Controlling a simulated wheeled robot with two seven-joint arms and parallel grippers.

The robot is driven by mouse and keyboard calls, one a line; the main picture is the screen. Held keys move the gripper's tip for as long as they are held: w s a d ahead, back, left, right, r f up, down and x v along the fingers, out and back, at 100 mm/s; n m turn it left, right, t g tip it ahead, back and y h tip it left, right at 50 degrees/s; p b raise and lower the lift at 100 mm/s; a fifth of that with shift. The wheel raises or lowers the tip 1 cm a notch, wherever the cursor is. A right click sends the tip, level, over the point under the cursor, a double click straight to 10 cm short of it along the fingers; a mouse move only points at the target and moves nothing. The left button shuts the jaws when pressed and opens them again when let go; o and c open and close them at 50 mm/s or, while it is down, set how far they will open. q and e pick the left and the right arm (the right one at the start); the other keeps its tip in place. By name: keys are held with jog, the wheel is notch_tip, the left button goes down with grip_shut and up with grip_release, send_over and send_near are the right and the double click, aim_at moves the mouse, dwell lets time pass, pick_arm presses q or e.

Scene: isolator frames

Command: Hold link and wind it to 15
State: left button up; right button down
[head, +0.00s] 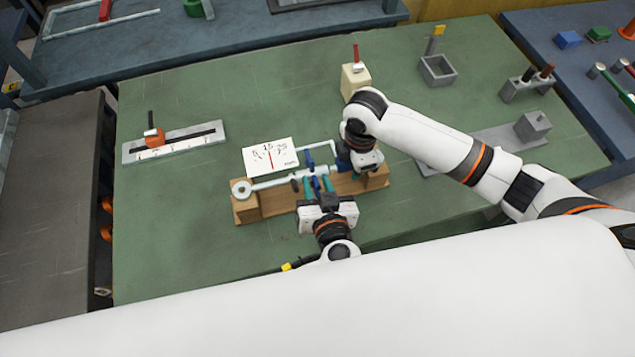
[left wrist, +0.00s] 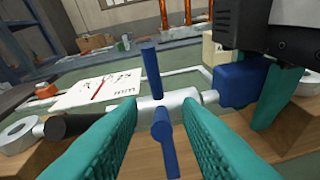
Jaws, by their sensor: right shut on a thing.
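The link is a silver rod assembly (head: 270,184) with ring ends, lying across a wooden stand (head: 247,207). A silver sleeve (left wrist: 178,103) in its middle carries blue crossbars (left wrist: 151,72). A white dial card (head: 258,165) behind it shows 5, 15 and 25, with a red line just below the 15. My left gripper (head: 315,183) is open, its teal fingers either side of the blue bar in the left wrist view (left wrist: 160,112), with gaps showing. My right gripper (head: 354,165) is shut on the link's blue block (left wrist: 238,82) at the right end; its fingers partly hide it.
A slotted scale plate with an orange slider (head: 155,138) lies at left. A cream block with a red pin (head: 354,80) and a grey open box (head: 437,72) stand behind. A grey plate with a block (head: 533,126) is at right. The green bench is clear front left.

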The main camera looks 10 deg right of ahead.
jog(key=shift+r, duration=0.1)
pick_arm(q)
jog(key=v, duration=1.2)
dwell(1.2)
pick_arm(e)
jog(key=c, duration=1.1)
grip_release()
notch_tip(320, 180, up, 12)
jog(key=shift+f, duration=0.1)
pick_arm(q)
jog(key=shift+s+f, duration=0.1)
jog(key=shift+s, duration=0.05)
pick_arm(e)
jog(key=shift+s, duration=0.1)
